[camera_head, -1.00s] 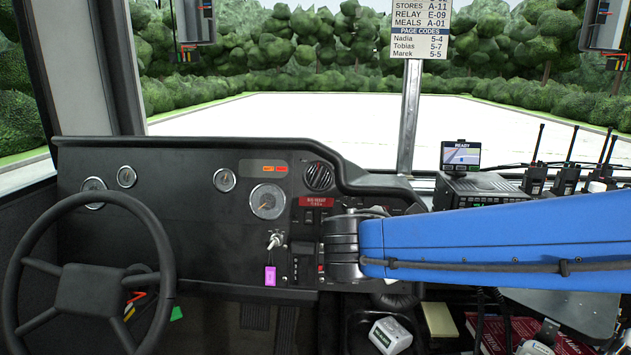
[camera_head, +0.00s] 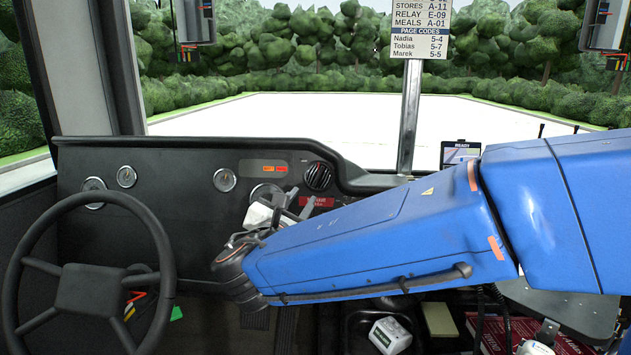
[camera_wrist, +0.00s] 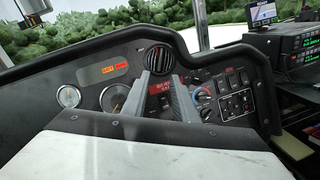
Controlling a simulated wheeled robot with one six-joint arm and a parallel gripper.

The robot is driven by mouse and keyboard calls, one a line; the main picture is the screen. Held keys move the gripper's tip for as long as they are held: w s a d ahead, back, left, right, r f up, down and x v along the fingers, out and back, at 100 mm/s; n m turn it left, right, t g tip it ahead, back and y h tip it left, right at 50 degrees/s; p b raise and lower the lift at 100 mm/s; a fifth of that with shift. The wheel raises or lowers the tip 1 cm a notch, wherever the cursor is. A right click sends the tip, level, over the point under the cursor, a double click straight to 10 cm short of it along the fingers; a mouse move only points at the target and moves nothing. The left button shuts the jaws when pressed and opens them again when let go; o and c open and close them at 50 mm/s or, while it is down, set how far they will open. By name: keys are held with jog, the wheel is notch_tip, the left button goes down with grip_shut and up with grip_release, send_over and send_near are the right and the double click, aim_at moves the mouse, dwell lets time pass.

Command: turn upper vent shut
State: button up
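The upper vent (camera_head: 318,176) is a round black vent with slats, high on the dashboard just right of the orange indicator lights. In the wrist view the vent (camera_wrist: 160,57) sits at top centre, with its slats facing me. My gripper (camera_head: 298,203) is in front of the dashboard, just below and left of the vent in the head view. In the wrist view my gripper (camera_wrist: 161,76) points at the panel, its two grey fingers apart with nothing between them. The fingertips appear just below the vent; contact cannot be told.
A red label (camera_head: 318,202) lies below the vent. Gauges (camera_wrist: 113,97) are left of it, and knobs and switches (camera_wrist: 236,103) are right. The steering wheel (camera_head: 88,290) stands at left. A radio unit (camera_wrist: 293,58) is at far right. My arm hides the lower right dashboard.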

aim_at(318, 177)
jog(key=w+d, duration=0.1)
jog(key=w, duration=0.7)
jog(key=w+d, duration=0.1)
jog(key=w, duration=0.4)
jog(key=shift+w+d, duration=0.1)
jog(key=shift+d, duration=0.2)
grip_shut()
